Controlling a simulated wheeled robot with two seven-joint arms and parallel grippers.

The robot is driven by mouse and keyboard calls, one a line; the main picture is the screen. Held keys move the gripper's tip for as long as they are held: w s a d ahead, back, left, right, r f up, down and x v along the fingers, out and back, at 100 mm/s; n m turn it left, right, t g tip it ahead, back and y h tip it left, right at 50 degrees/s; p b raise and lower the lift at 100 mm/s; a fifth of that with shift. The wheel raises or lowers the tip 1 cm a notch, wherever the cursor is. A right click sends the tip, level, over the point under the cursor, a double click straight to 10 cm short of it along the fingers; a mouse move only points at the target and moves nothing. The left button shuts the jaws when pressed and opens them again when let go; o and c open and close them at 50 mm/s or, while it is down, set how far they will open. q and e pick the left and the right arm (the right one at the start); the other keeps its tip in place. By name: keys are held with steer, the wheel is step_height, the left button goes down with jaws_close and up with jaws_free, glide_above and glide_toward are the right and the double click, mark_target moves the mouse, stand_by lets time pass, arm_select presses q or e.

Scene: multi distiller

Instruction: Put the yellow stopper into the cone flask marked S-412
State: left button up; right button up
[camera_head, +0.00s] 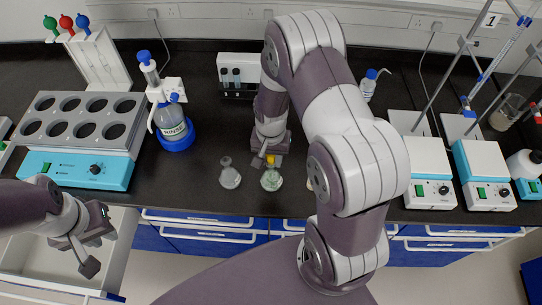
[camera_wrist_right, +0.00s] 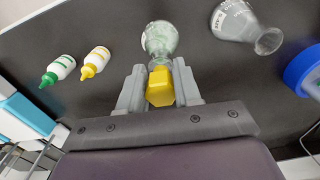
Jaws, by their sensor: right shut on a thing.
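My right gripper (camera_wrist_right: 160,85) is shut on the yellow stopper (camera_wrist_right: 160,90), with one finger on each side. In the head view, the stopper (camera_head: 270,159) shows at the mouth of a cone flask with pale greenish markings (camera_head: 271,180). In the wrist view, this flask (camera_wrist_right: 160,38) has its neck right at the stopper's end; I cannot tell whether the stopper sits inside the neck. A second cone flask (camera_head: 230,177) stands to the left in the head view. My left gripper (camera_head: 98,250) is open and empty over the open drawer.
A wash bottle with a blue base (camera_head: 175,133) stands left of the flasks. A heating block (camera_head: 80,130) is at the left, and stirrer plates (camera_head: 485,165) are at the right.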

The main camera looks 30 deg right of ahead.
steer(key=shift+f+b, duration=0.95)
steer(key=shift+f, duration=0.4)
steer(key=o, duration=1.1)
step_height(320, 180, up, 13)
steer(key=shift+f+b, duration=0.15)
steer(key=shift+b, duration=0.85)
